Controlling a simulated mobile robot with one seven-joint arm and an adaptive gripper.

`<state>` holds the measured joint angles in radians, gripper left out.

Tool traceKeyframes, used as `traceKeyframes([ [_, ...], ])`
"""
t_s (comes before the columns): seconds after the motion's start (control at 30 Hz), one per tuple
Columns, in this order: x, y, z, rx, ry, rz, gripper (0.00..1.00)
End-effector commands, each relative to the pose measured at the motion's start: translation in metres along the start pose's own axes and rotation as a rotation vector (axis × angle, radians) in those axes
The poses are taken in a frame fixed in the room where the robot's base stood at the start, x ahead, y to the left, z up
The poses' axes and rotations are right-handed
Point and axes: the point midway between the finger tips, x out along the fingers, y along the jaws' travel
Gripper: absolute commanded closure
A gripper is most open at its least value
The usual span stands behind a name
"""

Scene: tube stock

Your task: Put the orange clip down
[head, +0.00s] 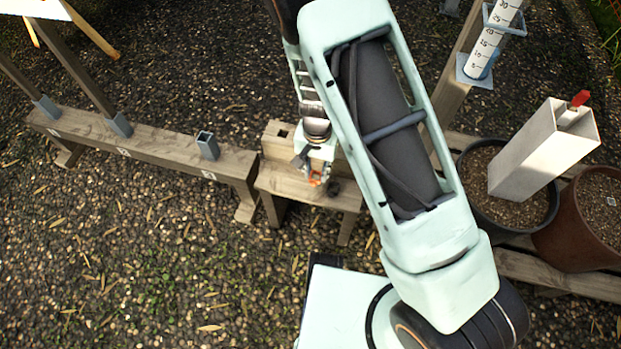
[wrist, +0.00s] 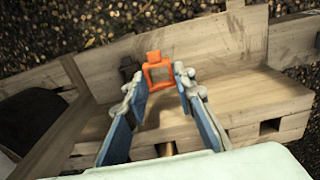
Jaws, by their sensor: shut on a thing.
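The orange clip (wrist: 154,57) is a small square frame with a tab on top. In the wrist view it sits between the fingertips of my gripper (wrist: 160,76), which is shut on it. In the head view the orange clip (head: 315,180) shows as a small patch under my gripper (head: 317,172), over the low wooden bench (head: 290,186). The bench's wooden top (wrist: 238,100) also fills much of the wrist view. I cannot tell whether the clip touches the wood.
A small dark object (head: 334,186) lies on the bench beside my gripper. A wooden beam (head: 160,143) with grey sockets stands to the left. On the right are a black pot (head: 474,215) holding a white square tube (head: 530,155), and a brown pot (head: 570,235). Bare bench top lies right of the clip in the wrist view.

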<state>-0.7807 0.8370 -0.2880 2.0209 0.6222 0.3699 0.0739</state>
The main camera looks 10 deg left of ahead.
Motion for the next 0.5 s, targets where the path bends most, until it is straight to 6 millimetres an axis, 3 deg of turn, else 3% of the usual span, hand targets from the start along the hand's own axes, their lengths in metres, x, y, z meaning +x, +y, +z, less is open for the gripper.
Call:
traceKeyframes([
  [0.03, 0.010, -0.005, -0.003, -0.002, 0.000, 0.001, 0.84],
  [0.33, 0.026, -0.018, -0.011, -0.001, 0.001, 0.000, 0.84],
  [0.5, 0.054, -0.019, -0.011, 0.001, -0.002, 0.001, 0.84],
])
